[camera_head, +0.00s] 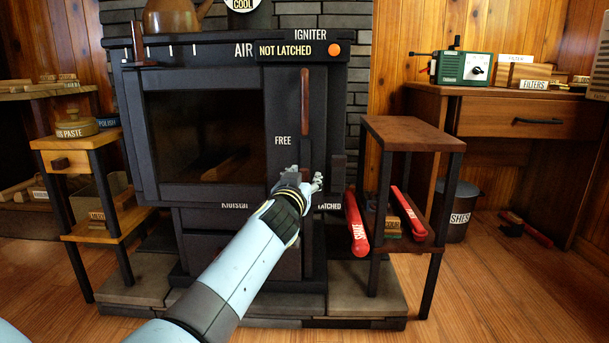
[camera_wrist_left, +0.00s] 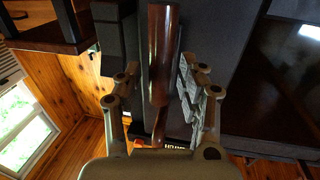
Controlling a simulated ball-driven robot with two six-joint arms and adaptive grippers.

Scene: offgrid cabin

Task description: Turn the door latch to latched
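The stove door (camera_head: 207,130) is dark metal with a glass pane. Its latch handle (camera_head: 305,100) is brown wood and stands upright, beside the word FREE (camera_head: 283,140). A LATCHED label (camera_head: 328,206) sits lower, partly hidden by my arm. The display (camera_head: 285,50) reads NOT LATCHED with an orange light. My left gripper (camera_head: 302,178) is in front of the door, just below the handle in the head view. In the left wrist view my open fingers (camera_wrist_left: 160,85) have the wooden handle (camera_wrist_left: 163,45) between them, with gaps showing. My right gripper is in neither view.
A small side table (camera_head: 412,132) with red tools (camera_head: 355,222) stands right of the stove. A shelf (camera_head: 95,140) with a PASTE tin (camera_head: 74,123) is at the left. A kettle (camera_head: 173,15) sits on the stove. Floor at front right is clear.

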